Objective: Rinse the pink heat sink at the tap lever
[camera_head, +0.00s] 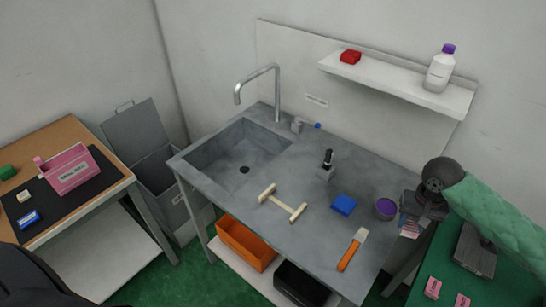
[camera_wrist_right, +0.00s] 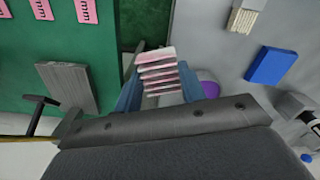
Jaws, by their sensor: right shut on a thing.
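The pink heat sink (camera_wrist_right: 158,72), a finned block with pale fins, is held between the blue fingertips of my right gripper (camera_wrist_right: 158,88) in the wrist view. In the head view my right gripper (camera_head: 410,226) is at the right end of the grey sink bench, over the gap by the green table. The heat sink is small and partly hidden there. The curved tap (camera_head: 260,82) rises behind the sink basin (camera_head: 238,158). A small grey fitting with a blue end (camera_head: 317,126) is beside the tap. A block with an upright black handle (camera_head: 327,160) stands right of the basin. My left gripper is out of view.
On the bench are a blue block (camera_head: 343,205), a purple-topped cup (camera_head: 386,208), a wooden T-shaped piece (camera_head: 282,203) and an orange-handled scraper (camera_head: 352,250). A shelf (camera_head: 400,82) hangs above. The green table (camera_head: 495,285) holds a grey ribbed block (camera_head: 474,250) and pink cards.

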